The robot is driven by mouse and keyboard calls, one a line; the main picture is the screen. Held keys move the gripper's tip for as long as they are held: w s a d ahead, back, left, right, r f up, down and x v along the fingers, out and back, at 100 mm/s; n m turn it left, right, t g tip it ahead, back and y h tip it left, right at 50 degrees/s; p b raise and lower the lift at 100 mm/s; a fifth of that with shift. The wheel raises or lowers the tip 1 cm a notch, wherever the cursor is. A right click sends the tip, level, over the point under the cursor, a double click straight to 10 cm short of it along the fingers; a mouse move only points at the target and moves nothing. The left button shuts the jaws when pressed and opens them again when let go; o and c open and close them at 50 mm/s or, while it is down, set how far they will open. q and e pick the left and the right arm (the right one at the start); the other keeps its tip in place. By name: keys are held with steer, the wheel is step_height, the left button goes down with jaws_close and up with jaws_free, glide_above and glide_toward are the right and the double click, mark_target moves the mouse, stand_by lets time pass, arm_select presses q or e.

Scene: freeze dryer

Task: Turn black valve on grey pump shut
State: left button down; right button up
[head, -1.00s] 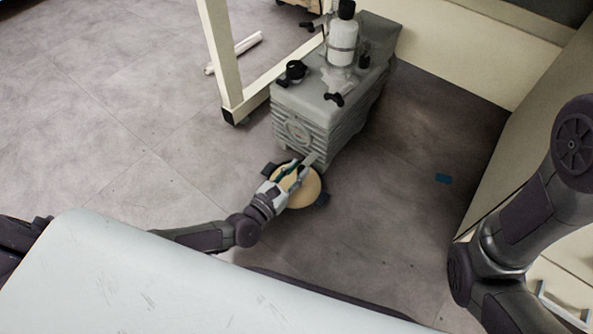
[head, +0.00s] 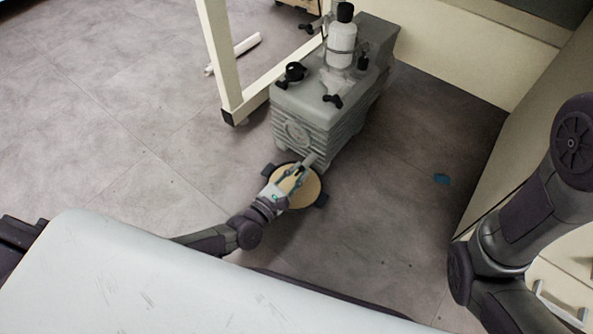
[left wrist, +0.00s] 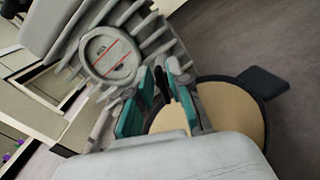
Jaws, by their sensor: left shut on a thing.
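The grey pump (head: 312,115) stands on the floor at upper centre of the head view; its ribbed front and round badge (left wrist: 110,53) show close up in the left wrist view. My left gripper (head: 297,172) is low at the pump's front end, above a round tan disc with a dark rim (head: 311,192). In the left wrist view its teal-padded fingers (left wrist: 153,92) are shut on a small black part (left wrist: 161,82), which looks like the black valve. The fingers hide most of it. My right arm shows at the right; its gripper is out of view.
On the pump are a white bottle with a black cap (head: 341,45), a black knob (head: 295,71) and a black wing handle (head: 332,100). A cream frame leg (head: 220,65) stands close on the left. A blue piece (head: 442,179) lies on open floor at right.

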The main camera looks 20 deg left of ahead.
arm_select(q)
steer(key=m, duration=0.3)
steer(key=shift+s+d+f+m+p, duration=0.1)
steer(key=shift+d+m+p, duration=0.05)
steer(key=shift+m+p, duration=0.25)
steer(key=m, duration=0.3)
steer(key=shift+d+f+m+p, duration=0.1)
steer(key=shift+f+m+p, duration=0.05)
steer(key=shift+m+p, duration=0.2)
steer(key=m, duration=0.3)
steer(key=m+p, duration=0.1)
steer(key=m, duration=0.1)
steer(key=shift+f+m, duration=0.3)
steer(key=shift+m, duration=0.35)
steer(key=c, duration=1.3)
jaws_free()
steer(key=v, duration=1.2)
